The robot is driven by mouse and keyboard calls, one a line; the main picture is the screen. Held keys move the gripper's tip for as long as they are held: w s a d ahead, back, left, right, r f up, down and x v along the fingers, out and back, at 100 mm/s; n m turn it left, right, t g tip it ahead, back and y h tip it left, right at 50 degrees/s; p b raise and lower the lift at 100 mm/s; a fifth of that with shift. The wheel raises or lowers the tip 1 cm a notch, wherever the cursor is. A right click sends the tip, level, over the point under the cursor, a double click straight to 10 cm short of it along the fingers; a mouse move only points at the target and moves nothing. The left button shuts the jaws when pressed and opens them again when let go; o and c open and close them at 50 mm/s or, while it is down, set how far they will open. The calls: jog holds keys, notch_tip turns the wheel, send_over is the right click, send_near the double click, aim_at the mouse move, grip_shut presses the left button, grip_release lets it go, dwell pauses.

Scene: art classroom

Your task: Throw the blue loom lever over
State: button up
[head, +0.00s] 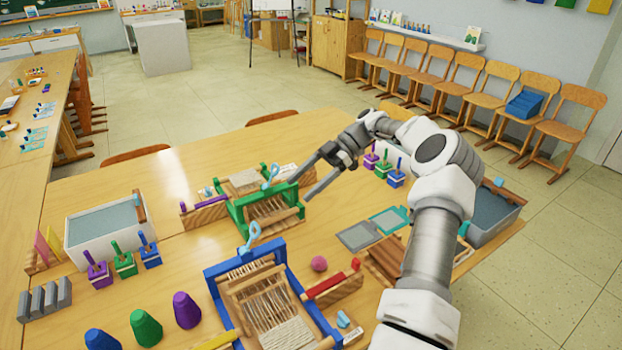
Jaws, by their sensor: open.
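The blue loom (224,266) stands on the near part of the table, strung with pale threads and with woven cloth at its near end. Its light blue lever (251,238) stands up at the loom's far side, leaning a little to the right. A green loom (238,214) stands behind it with a similar light blue lever (270,177). My gripper (310,182) is open and empty, to the right of the green loom and its lever. It is beyond and to the right of the blue loom's lever, apart from it.
A pink ball (319,264) and a red-topped wooden block (333,287) lie right of the blue loom. Blue, green and purple cones (146,328) stand left of it. A grey-filled tray (105,222) is at left. Handled stamps (124,262) stand near it.

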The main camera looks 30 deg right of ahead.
jog(key=shift+v, duration=1.15)
